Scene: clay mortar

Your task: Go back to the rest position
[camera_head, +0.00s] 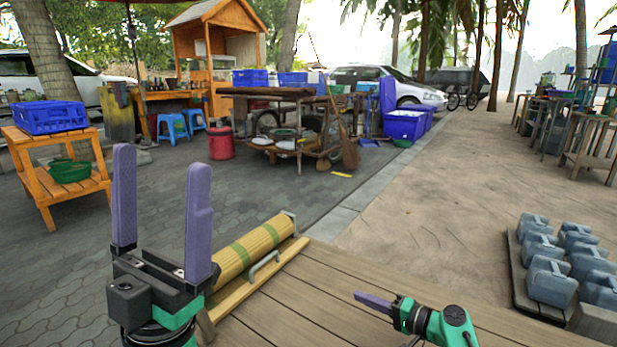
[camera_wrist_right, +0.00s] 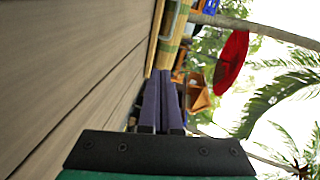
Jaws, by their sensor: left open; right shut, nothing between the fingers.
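My left gripper (camera_head: 161,208) is at the lower left of the head view, its two purple fingers pointing up and spread apart with nothing between them. It stands beside the left end of the rolled mat. My right gripper (camera_head: 358,295) is low over the wooden table (camera_head: 300,300), pointing left. Its purple fingers are together and hold nothing. In the right wrist view the right gripper's fingers (camera_wrist_right: 165,85) lie side by side, with the wooden planks to their left.
A rolled yellow-green mat (camera_head: 252,250) lies at the table's left edge, by a wooden board with a metal handle (camera_head: 264,265). Grey jugs (camera_head: 552,280) stand in a group at the right. The table between the mat and my right gripper is clear.

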